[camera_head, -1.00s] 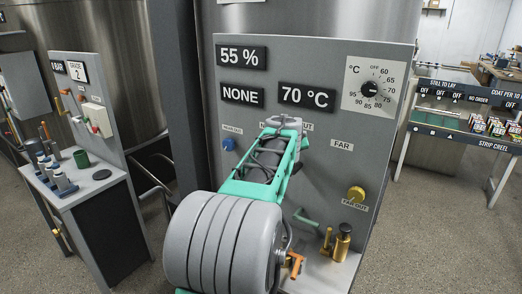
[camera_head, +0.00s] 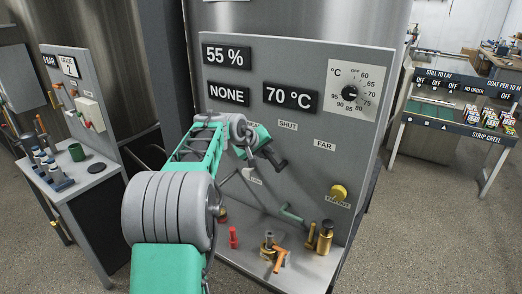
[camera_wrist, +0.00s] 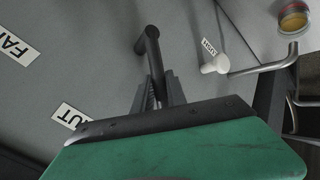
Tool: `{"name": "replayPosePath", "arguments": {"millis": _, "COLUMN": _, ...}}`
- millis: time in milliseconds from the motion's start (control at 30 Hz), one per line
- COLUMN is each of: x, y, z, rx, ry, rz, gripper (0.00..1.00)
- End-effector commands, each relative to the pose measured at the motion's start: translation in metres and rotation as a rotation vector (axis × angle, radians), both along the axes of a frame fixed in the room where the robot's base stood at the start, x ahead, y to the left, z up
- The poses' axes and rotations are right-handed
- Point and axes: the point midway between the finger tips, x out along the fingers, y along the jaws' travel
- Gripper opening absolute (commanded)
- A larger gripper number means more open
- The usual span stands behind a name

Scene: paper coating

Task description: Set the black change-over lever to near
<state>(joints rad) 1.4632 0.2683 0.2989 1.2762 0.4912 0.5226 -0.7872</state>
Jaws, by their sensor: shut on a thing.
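In the wrist view, the black lever (camera_wrist: 150,48) is a dark rod with a rounded crosswise end, standing out from the grey panel. My gripper (camera_wrist: 163,88) is shut on its shaft, with the dark fingers on either side. In the head view, my gripper (camera_head: 273,156) is in front of the panel, below the SHUT label (camera_head: 287,125) and left of the FAR label (camera_head: 324,145). The lever is hard to tell apart from the dark fingers there. My arm hides the panel to the left of SHUT, and no NEAR label can be read.
A white handle (camera_wrist: 214,64) and a bent metal rod (camera_wrist: 262,70) stand close beside the lever. A yellow knob (camera_head: 339,191) is at the panel's lower right. Red, brass and orange fittings (camera_head: 280,257) stand on the ledge below.

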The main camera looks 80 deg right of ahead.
Motion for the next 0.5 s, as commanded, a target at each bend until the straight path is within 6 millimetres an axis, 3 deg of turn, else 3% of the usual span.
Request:
{"name": "replayPosePath", "arguments": {"millis": 233, "x": 0.0005, "y": 0.0001, "z": -0.0010, "rx": 0.002, "ry": 0.001, "rz": 0.002, "gripper": 0.00}}
{"name": "replayPosePath", "arguments": {"millis": 267, "x": 0.0005, "y": 0.0001, "z": -0.0010, "rx": 0.002, "ry": 0.001, "rz": 0.002, "gripper": 0.19}}
{"name": "replayPosePath", "arguments": {"millis": 500, "x": 0.0011, "y": 0.0001, "z": -0.0009, "rx": 0.001, "ry": 0.001, "rz": 0.002, "gripper": 0.39}}
